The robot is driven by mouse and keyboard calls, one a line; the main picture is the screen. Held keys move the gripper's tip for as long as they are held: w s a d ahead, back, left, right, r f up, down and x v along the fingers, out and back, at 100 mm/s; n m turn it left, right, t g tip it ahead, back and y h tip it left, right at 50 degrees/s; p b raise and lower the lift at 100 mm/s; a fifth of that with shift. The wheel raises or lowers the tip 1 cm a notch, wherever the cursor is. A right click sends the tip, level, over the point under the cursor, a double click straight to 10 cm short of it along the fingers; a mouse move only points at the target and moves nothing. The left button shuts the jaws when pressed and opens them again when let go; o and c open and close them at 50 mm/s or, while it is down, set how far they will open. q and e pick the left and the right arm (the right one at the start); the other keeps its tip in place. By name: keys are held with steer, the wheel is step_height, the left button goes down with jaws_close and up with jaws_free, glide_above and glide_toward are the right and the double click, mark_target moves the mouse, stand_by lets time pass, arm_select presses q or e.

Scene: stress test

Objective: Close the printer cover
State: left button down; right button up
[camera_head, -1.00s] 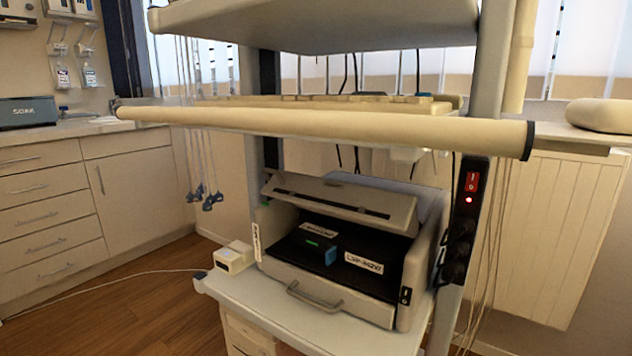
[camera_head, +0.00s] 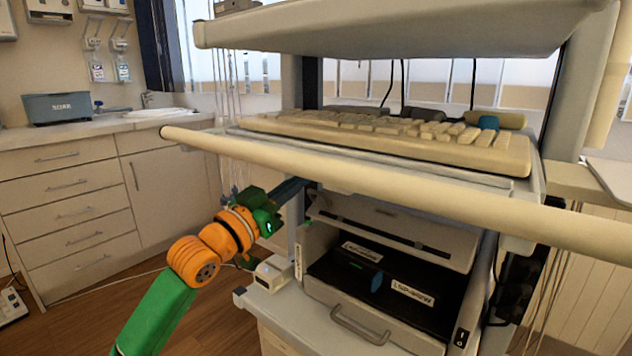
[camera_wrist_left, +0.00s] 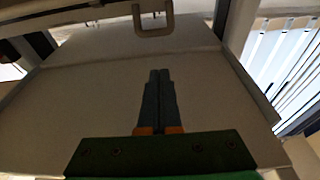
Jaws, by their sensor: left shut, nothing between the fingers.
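The printer (camera_head: 345,322) stands on the lower shelf of the cart. Its pale cover (camera_head: 445,252) is raised and tilted back, leaving the dark inside with white labels and a blue piece in view. My left gripper (camera_head: 303,184) reaches in from the left, beneath the cart's pale front bar and near the cover's upper left. Its fingers are shut and empty. In the left wrist view the shut fingers (camera_wrist_left: 158,72) lie in front of a broad pale surface with a looped handle at the top. I cannot tell whether they touch the cover. My right gripper is out of view.
The pale bar (camera_head: 400,190) and keyboard shelf (camera_head: 528,190) hang above the printer, leaving limited height. A small white box (camera_head: 273,272) stands left of the printer. A cart post and black sockets are at its right. Drawers (camera_head: 70,210) stand at the far left.

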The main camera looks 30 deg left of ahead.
mark_target(315, 191)
arm_select(q)
steer(key=p+x, duration=0.1)
steer(key=x, duration=0.4)
steer(key=shift+w+r, duration=0.15)
steer(key=f+b, duration=0.1)
steer(key=f, duration=0.1)
steer(key=s+f+b, duration=0.1)
steer(key=f, duration=0.1)
steer(key=shift+s, duration=0.2)
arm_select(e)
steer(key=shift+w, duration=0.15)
arm_select(q)
steer(key=shift+f, duration=0.15)
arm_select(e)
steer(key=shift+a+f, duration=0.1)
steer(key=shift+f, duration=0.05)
